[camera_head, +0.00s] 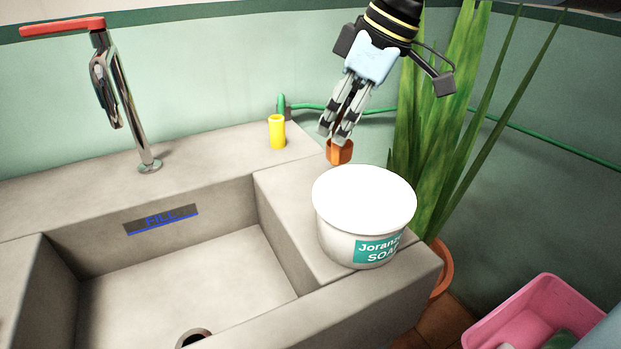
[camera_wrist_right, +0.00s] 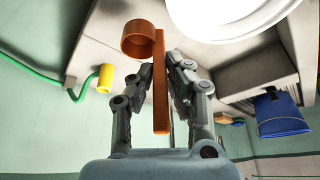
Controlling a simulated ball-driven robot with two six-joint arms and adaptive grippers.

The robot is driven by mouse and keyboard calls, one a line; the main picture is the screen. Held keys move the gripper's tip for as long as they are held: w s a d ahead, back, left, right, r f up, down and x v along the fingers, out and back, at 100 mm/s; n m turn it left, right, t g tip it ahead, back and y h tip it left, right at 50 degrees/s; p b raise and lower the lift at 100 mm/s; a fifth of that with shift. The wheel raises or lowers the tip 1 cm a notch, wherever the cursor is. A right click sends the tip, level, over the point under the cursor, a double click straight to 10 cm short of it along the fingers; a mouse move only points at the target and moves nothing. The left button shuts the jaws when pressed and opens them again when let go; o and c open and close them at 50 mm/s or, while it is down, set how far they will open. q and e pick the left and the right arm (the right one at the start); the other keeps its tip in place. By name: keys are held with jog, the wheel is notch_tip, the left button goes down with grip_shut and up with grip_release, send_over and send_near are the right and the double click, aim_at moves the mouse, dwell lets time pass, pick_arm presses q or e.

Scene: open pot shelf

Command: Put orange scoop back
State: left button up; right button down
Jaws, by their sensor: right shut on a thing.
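The orange scoop shows in the head view (camera_head: 339,152) just behind the white tub, below my right gripper's fingertips. In the right wrist view the scoop's round cup (camera_wrist_right: 140,40) and its long flat handle (camera_wrist_right: 161,85) are clear. My right gripper (camera_head: 335,130) is shut on the scoop's handle, and the cup sticks out past the fingers. The fingers also show on both sides of the handle in the right wrist view (camera_wrist_right: 163,85). I cannot tell whether the scoop touches the counter. My left gripper is in neither view.
The white tub (camera_head: 352,237) labelled "SOAP" stands on the counter's right end. A yellow cylinder (camera_head: 277,132) stands at the back of the counter. A sink (camera_head: 190,275) and faucet (camera_head: 140,130) lie left. A tall plant (camera_head: 440,130) rises right, above a pink bin (camera_head: 500,315).

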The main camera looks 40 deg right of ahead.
jog(key=b+x, duration=0.1)
jog(key=x, duration=0.1)
jog(key=w+b+x, duration=0.1)
jog(key=x, duration=0.2)
jog(key=b+x, duration=0.1)
jog(key=x, duration=0.2)
jog(key=shift+w+r+b, duration=0.25)
jog(key=shift+r+b, duration=0.05)
jog(key=shift+b, duration=0.1)
jog(key=shift+r, duration=0.1)
jog(key=c, duration=1.3)
grip_release()
